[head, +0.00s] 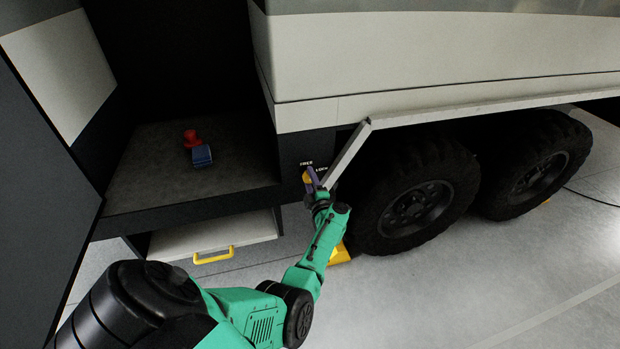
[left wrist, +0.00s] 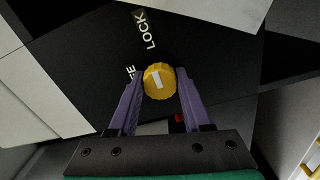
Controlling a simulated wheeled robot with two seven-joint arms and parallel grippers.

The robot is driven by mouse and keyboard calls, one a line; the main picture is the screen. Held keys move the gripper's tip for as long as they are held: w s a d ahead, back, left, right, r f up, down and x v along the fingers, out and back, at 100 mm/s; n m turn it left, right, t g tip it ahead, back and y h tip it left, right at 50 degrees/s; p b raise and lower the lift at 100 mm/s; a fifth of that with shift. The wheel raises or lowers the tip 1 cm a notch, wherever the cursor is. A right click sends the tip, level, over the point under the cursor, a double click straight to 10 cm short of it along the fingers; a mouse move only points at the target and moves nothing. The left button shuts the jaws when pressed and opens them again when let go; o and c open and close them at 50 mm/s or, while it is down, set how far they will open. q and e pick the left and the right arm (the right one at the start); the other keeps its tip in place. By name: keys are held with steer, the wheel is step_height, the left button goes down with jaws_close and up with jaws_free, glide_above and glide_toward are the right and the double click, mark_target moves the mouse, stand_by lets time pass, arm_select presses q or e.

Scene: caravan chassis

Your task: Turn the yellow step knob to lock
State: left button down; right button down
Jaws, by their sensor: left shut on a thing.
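The yellow step knob (left wrist: 159,81) is round and ridged, with a white mark on its face, and sits on a dark panel (left wrist: 80,65). In the left wrist view the mark runs nearly upright in the picture. The white LOCK label (left wrist: 146,30) is above the knob; another label, partly hidden, is at its left. In the head view the knob (head: 307,177) shows in part below the labels. My left gripper (left wrist: 157,92) has its purple fingers on both sides of the knob, shut on it. My right gripper is not in view.
A grey bar (head: 347,152) slants just right of the knob, close to my left gripper. Two black tyres (head: 415,195) are to the right. At left are a step drawer with a yellow handle (head: 213,256) and a floor with a red and blue object (head: 199,152).

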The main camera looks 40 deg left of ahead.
arm_select(q)
steer(key=shift+a, duration=0.1)
stand_by(0.3)
steer(key=shift+c, duration=1.7)
jaws_free()
